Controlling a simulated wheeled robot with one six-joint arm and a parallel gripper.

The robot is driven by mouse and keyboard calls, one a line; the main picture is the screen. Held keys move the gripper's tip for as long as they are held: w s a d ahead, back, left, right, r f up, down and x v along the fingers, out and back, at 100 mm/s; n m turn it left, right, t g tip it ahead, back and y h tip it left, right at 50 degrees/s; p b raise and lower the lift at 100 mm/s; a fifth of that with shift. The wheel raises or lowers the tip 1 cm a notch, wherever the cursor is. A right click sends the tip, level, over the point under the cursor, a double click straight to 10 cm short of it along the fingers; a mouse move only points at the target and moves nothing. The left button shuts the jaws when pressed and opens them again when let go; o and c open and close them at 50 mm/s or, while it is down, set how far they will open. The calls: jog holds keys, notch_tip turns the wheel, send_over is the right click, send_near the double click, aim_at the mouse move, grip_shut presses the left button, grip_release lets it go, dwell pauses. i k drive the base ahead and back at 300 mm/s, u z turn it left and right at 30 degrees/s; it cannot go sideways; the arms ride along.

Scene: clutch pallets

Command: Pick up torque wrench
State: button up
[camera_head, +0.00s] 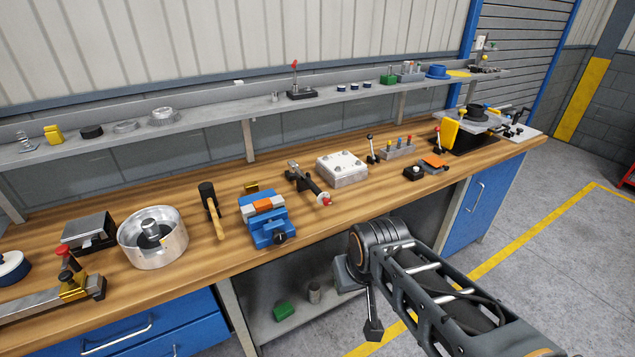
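A long tool with a metal head, a dark body and a red end (308,182) lies on the wooden workbench between the blue vise and the pale block. It looks most like the torque wrench, but it is small and I cannot be sure. My arm reaches in from the lower right, and its rounded joint is in front of the bench edge. A dark end part that may be my gripper (372,329) hangs below that joint, over the floor and apart from the tool. Its fingers cannot be made out, so I cannot tell whether it is open or shut.
The blue vise (267,222) and a hammer (211,209) are left of the tool. The pale block (342,169) is right of it. A metal drum (152,239) stands further left. A narrow shelf (215,115) with small parts runs behind. Bare wood lies in front of the block.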

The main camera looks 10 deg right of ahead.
aim_at(292, 165)
jog(key=u, duration=0.2)
jog(key=i, duration=0.85)
jog(key=z, duration=0.3)
